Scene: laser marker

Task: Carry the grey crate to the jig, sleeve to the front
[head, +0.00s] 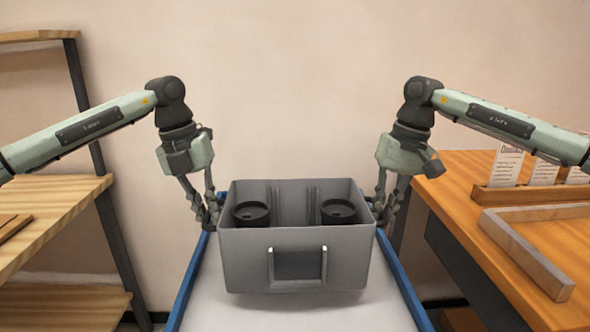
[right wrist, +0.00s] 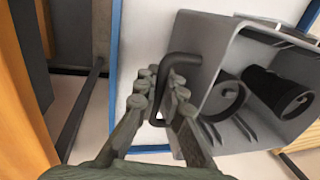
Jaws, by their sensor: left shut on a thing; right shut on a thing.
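The grey crate (head: 297,258) is upright over the white-topped, blue-edged cart (head: 297,316); I cannot tell if it touches it. A sleeve, a U-shaped frame (head: 297,285), is on the wall facing me. Two black cups (head: 251,212) (head: 338,210) stand inside. My left gripper (head: 210,214) is shut at the crate's left side; its handle there is hidden. My right gripper (head: 382,212) is shut on the dark right handle (right wrist: 188,60), clear in the right wrist view. The jig, an L-shaped grey-brown bracket (head: 530,259), lies on the right wooden table.
The right table (head: 452,178) also bears a wooden rack (head: 530,193) with white cards behind the jig. A wooden shelf unit (head: 50,215) stands at the left. A plain wall is behind the cart. The table top left of the jig is bare.

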